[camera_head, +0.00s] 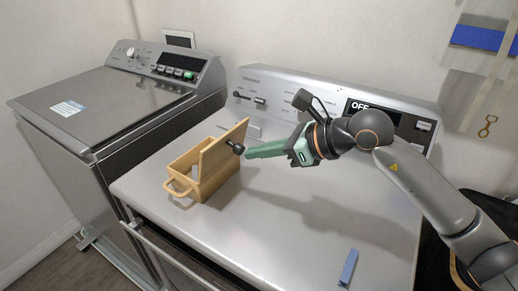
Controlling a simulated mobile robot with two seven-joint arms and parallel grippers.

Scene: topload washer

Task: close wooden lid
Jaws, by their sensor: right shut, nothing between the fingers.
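A small wooden box (206,189) with a handle on its front left end stands on the light grey appliance top. Its wooden lid (220,152) is raised and tilted up along the right side, so the box is open. Something small and pale shows inside, too small to name. My right gripper (246,152) is shut, with its green fingers pointing left. Its tips are close to the lid's right face, by a dark round knob; I cannot tell whether they touch. My left gripper is not in view.
The appliance top (290,240) is clear in front and to the right, except for a blue strip (348,267). The control panel (300,92) rises behind. A dark grey washer (110,110) stands to the left.

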